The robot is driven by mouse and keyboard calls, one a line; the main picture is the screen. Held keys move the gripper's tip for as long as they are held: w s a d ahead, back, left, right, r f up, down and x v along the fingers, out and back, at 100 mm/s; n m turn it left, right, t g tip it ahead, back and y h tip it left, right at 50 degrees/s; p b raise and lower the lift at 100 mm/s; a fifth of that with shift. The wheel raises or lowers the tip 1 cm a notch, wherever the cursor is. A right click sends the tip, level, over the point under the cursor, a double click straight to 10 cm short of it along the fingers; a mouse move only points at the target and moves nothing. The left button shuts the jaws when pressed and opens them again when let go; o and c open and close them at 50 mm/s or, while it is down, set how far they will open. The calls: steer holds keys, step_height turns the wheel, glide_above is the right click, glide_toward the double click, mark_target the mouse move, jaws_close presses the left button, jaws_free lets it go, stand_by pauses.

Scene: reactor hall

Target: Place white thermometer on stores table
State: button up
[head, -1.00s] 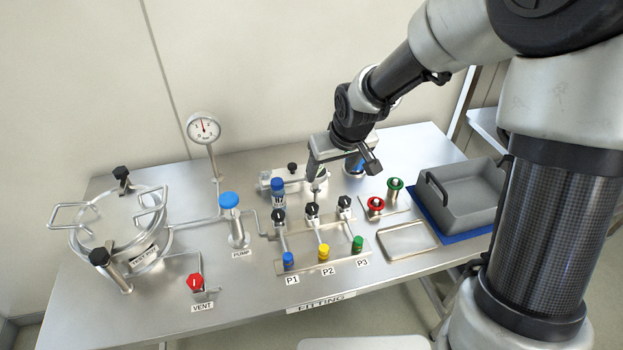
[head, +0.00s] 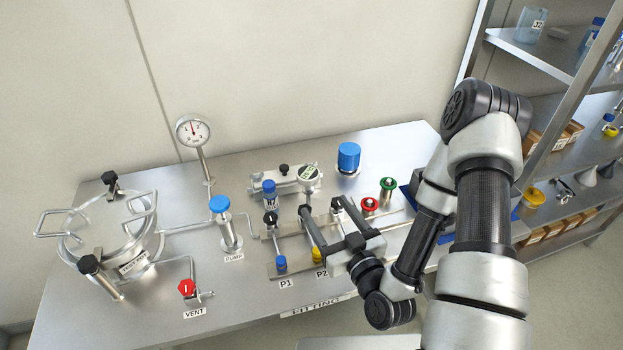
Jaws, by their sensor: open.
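The white thermometer (head: 308,173) has a round white head with a small display. It stands upright at a metal block at the back middle of the steel table marked FITTING (head: 240,295). My gripper (head: 320,206) is open, its two dark fingers pointing toward the back of the table. In the picture the fingertips are just below the thermometer's head and apart from it; I cannot tell their height or exact distance. I cannot make out a table marked as stores.
A blue-capped bottle (head: 270,188) and a larger blue cylinder (head: 348,157) flank the thermometer. Red (head: 369,205) and green (head: 388,184) knobs stand to the right. Shelving (head: 530,50) stands right.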

mark_target(314, 183)
steer(key=shift+t, duration=0.3)
steer(key=b+x, duration=0.5)
steer(key=b, duration=0.2)
steer(key=b+x, duration=0.6)
steer(key=b, duration=0.2)
steer(key=shift+w+d+r, duration=0.1)
steer(key=shift+d+r, duration=0.05)
steer(key=shift+d, duration=0.05)
steer(key=shift+f+x, duration=0.15)
steer(key=shift+x, duration=1.3)
steer(key=shift+f+x, duration=0.15)
steer(key=shift+x, duration=1.3)
steer(key=shift+a, duration=0.1)
steer(key=c, duration=1.3)
steer(key=shift+r, duration=0.1)
